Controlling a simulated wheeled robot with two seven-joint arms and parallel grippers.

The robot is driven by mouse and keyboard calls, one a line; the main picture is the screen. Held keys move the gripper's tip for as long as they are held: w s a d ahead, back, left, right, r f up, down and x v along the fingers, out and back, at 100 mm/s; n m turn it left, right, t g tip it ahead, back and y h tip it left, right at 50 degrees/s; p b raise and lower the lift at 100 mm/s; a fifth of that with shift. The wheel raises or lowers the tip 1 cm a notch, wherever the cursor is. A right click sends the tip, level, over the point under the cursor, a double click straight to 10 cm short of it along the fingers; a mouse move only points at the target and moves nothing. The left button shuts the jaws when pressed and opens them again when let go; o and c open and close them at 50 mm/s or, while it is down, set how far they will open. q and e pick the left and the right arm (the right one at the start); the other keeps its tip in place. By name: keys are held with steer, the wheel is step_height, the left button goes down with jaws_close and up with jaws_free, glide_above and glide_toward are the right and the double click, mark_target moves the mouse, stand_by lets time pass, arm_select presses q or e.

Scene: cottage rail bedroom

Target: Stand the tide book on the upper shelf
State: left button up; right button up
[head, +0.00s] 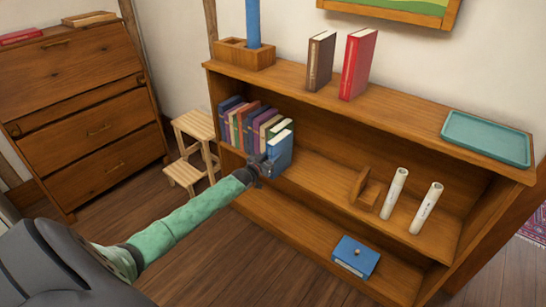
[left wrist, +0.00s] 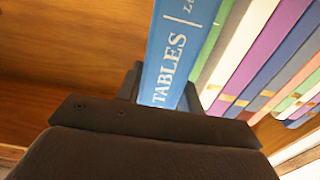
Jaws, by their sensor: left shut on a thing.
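The blue tide book (head: 283,152) is upright at the right end of a row of books (head: 247,122) on the upper shelf (head: 330,187) of the wooden bookcase. Its spine, lettered "TABLES", shows in the left wrist view (left wrist: 175,60). My left gripper (head: 265,167) is shut on the tide book from the front, near the lower part of its spine. In the left wrist view the black jaws (left wrist: 158,98) sit on either side of the spine. The book's underside is hidden, so I cannot tell whether it touches the shelf. My right gripper is not in view.
A wooden wedge-like block (head: 365,188) and two pale rolls (head: 410,200) stand further right on that shelf. A blue box (head: 355,257) sits below. The bookcase top holds two books and a teal tray (head: 486,139). A step stool (head: 190,150) stands left.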

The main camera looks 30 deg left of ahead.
arm_select(q)
steer(key=o, duration=1.3)
steer(key=shift+s+f, duration=0.1)
steer(key=shift+f, duration=0.05)
steer(key=shift+s, duration=0.55)
steer(key=s, duration=0.5)
steer(key=shift+a, duration=0.2)
steer(key=shift+s, duration=0.55)
steer(key=shift+s+a, duration=0.1)
steer(key=s+p, duration=0.1)
steer(key=s, duration=0.1)
steer(key=s+p, duration=0.1)
steer(key=s, duration=0.1)
steer(key=s+p, duration=0.2)
steer(key=s, duration=0.1)
steer(key=shift+a, duration=0.25)
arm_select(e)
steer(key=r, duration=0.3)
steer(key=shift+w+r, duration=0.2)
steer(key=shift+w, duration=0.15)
